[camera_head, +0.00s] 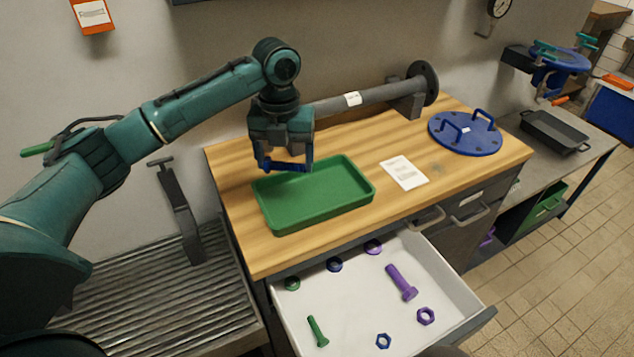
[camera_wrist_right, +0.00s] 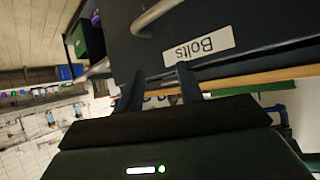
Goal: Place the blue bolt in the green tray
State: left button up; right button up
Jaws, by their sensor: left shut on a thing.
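My left gripper (camera_head: 286,163) comes in from the left and hangs over the back left part of the green tray (camera_head: 345,204). It is shut on the blue bolt (camera_head: 289,167), which lies roughly level between the fingers, above the tray floor. The fingers hide part of the bolt. The green tray is shallow, empty and flat on the wooden worktop. My right gripper (camera_wrist_right: 160,88) shows in the right wrist view with its fingers apart and nothing between them, in front of a dark drawer front labelled "Bolts" (camera_wrist_right: 199,46).
An open white drawer (camera_head: 345,310) below the worktop holds a purple bolt (camera_head: 401,282), a green bolt (camera_head: 317,331) and several nuts. A grey pipe (camera_head: 335,104) lies behind the tray. A paper card (camera_head: 404,173) and a blue flange cover (camera_head: 464,138) are to the right.

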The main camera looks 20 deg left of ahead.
aim_at(285, 170)
pick_arm(q)
notch_tip(285, 170, down, 4)
jog(key=shift+r, duration=0.1)
jog(key=shift+f, duration=0.75)
notch_tip(285, 170, down, 4)
jog(key=shift+f, duration=0.25)
pick_arm(e)
jog(key=shift+s+d+f, duration=0.1)
jog(key=shift+s+f, duration=0.1)
jog(key=shift+s, duration=0.15)
pick_arm(q)
jog(key=shift+f, duration=0.1)
pick_arm(e)
jog(key=shift+w, duration=0.1)
pick_arm(q)
jog(key=o, duration=0.8)
jog(key=shift+o, duration=0.2)
pick_arm(e)
jog(key=shift+r, duration=0.1)
